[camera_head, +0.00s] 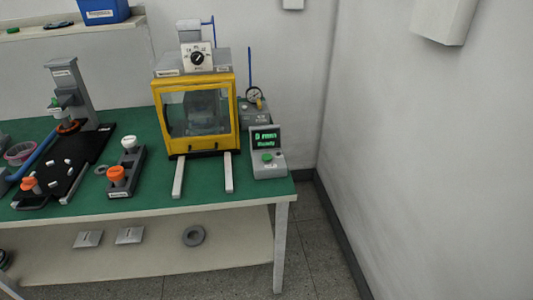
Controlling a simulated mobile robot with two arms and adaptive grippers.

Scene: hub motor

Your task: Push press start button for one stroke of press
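The press (198,82) stands at the right part of the green bench, with a yellow-framed front window and a dial (197,58) on top. The window looks closed; what is behind it is dim. To its right sits a small grey control box (270,171) with a lit green text display (265,139), partly readable as "Ready". A round green button (267,157) is on its sloped face below the display, and nothing touches it. Neither of my grippers shows in the head view.
The green bench (240,194) has a grey holder (125,178) with orange and white capped parts, a black tray (70,165) and a grey stand (72,92) at left. Two pale rails (178,180) stick out before the press. Walls close in behind and right.

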